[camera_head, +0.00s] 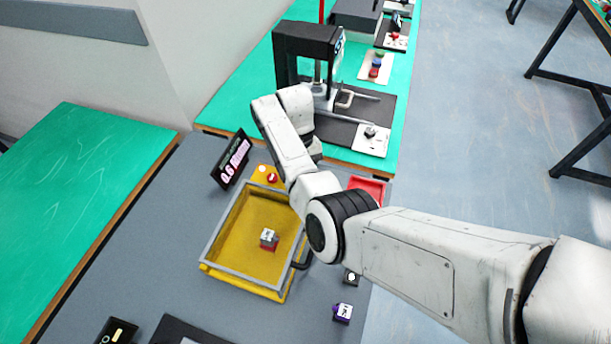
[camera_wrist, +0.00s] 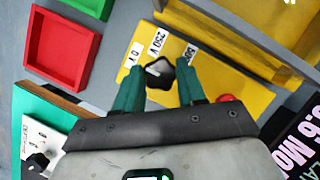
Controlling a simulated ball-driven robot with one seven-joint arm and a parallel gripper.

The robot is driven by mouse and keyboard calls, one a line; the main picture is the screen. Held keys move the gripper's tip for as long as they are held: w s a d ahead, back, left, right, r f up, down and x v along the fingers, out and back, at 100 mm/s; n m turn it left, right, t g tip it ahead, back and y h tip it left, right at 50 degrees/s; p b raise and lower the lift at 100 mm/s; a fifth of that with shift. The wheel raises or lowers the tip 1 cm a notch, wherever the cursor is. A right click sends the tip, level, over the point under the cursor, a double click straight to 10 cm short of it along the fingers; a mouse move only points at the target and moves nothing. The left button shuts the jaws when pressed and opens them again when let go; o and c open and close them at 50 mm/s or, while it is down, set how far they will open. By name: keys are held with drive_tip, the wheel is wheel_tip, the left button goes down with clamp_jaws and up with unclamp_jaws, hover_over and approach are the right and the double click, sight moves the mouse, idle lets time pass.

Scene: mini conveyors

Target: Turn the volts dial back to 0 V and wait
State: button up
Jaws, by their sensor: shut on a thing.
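The volts dial (camera_wrist: 159,73) is a black lobed knob on a yellow panel (camera_wrist: 122,71) in the wrist view. Labels reading 0 V (camera_wrist: 130,55), 250 V (camera_wrist: 158,42) and a partly hidden third label (camera_wrist: 189,52) stand around it. Its pale pointer mark is small; I cannot tell exactly which label it faces. My gripper (camera_wrist: 160,82) has its two green fingers closed on either side of the dial. In the head view my arm hides the gripper and the dial. A red button (camera_wrist: 226,98) is right of the fingers.
A black display (camera_head: 231,159) reads about 0.6 MOhm in pink. A yellow tray with a grey rim (camera_head: 226,221) holds a small red and grey block (camera_head: 269,239). A red tray (camera_wrist: 63,48) and green tray (camera_wrist: 92,5) lie nearby. A black press (camera_head: 305,40) stands behind.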

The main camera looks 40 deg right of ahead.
drive_tip(key=shift+r, duration=0.1)
idle(0.3)
drive_tip(key=o, duration=1.1)
drive_tip(key=p+v, duration=0.2)
drive_tip(key=v, duration=0.8)
drive_tip(key=shift+w+r, duration=0.1)
drive_tip(key=shift+r, duration=0.2)
